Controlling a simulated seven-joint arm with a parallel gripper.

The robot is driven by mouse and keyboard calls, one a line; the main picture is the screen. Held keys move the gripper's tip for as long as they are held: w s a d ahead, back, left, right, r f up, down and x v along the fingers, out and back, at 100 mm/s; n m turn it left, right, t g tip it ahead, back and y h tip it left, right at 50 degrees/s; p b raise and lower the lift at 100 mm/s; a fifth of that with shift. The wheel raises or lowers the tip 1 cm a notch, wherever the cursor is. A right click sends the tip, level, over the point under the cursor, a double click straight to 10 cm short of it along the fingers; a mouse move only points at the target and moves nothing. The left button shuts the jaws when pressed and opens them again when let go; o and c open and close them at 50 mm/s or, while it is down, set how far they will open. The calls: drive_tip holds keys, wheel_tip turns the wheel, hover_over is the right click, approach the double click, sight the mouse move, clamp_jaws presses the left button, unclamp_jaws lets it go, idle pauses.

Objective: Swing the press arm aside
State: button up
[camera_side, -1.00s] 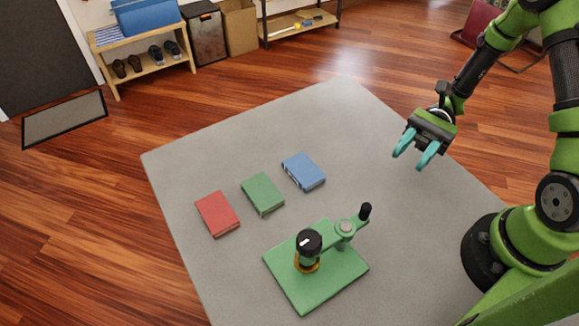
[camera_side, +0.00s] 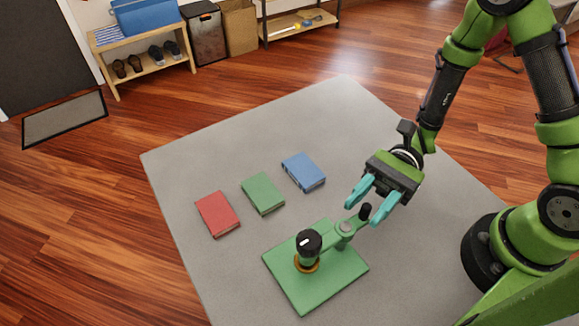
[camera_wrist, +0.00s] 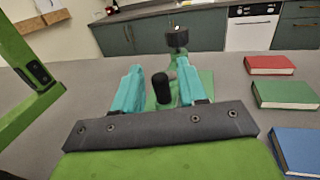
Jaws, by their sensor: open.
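The press has a flat green base (camera_side: 337,279) on the grey table. Its green arm (camera_side: 329,240) runs from a pivot post to a black-topped press head (camera_side: 308,243) over an orange-brown ring (camera_side: 307,265). A black upright handle (camera_side: 365,211) stands at the arm's other end. My gripper (camera_side: 361,205) is open, with its teal fingers at the handle. In the wrist view the black handle (camera_wrist: 160,88) stands between the two open fingers (camera_wrist: 161,92), and the press head (camera_wrist: 177,38) is beyond it. I cannot tell whether a finger touches the handle.
A red book (camera_side: 217,214), a green book (camera_side: 262,194) and a blue book (camera_side: 303,172) lie flat in a row on the table (camera_side: 330,120), beyond the press. The table's far part is clear. A shoe rack (camera_side: 140,55) stands away on the floor.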

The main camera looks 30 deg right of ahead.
drive_tip(key=shift+s+a, duration=0.15)
drive_tip(key=shift+a, duration=0.25)
drive_tip(key=shift+c, duration=0.2)
clamp_jaws()
